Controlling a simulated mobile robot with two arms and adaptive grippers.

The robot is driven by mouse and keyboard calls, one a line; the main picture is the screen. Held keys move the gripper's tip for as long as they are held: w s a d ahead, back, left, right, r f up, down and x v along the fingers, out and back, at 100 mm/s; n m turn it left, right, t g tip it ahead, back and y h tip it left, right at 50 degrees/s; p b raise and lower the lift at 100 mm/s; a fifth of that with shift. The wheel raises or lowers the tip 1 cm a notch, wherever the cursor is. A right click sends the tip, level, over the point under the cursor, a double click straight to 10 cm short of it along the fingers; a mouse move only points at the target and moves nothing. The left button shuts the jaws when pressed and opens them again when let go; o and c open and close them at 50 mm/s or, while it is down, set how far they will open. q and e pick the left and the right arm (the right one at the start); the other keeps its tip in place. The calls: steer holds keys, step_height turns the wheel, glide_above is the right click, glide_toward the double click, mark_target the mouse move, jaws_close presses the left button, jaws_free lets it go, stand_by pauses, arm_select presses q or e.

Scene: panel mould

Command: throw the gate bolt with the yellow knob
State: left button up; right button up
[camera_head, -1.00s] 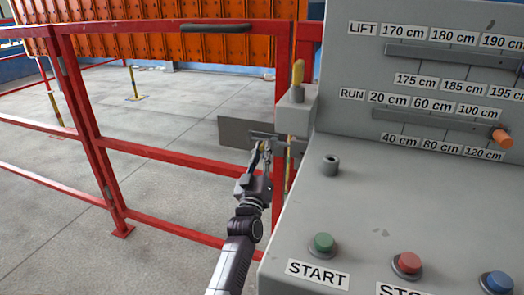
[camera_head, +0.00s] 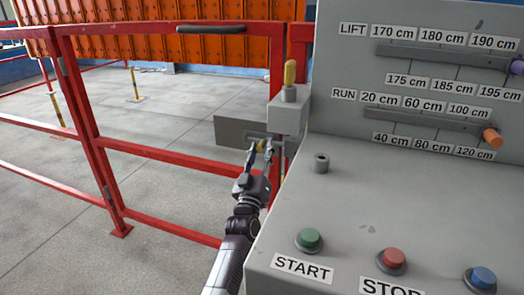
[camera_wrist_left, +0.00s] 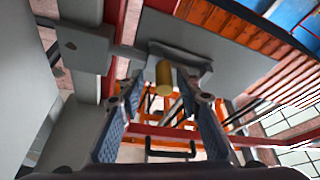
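The gate bolt's yellow knob (camera_wrist_left: 163,78) stands out from a grey metal bar in the left wrist view, on a grey plate. In the head view the knob (camera_head: 262,146) is small and partly hidden by my fingers, in front of the grey plate (camera_head: 232,131) on the red gate. My left gripper (camera_head: 259,153) is at the knob. In the wrist view its two fingers (camera_wrist_left: 167,100) are apart, one on each side of the knob, with gaps visible. My right gripper is not in view.
A grey control console (camera_head: 400,200) stands close on the right, with START and STOP buttons and two slider scales. A yellow handle (camera_head: 290,73) stands upright on a grey block (camera_head: 287,115) beside the bolt. Red gate rails (camera_head: 170,152) run across the left.

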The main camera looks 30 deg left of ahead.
arm_select(q)
steer(key=v, duration=1.2)
steer(key=shift+w, duration=0.1)
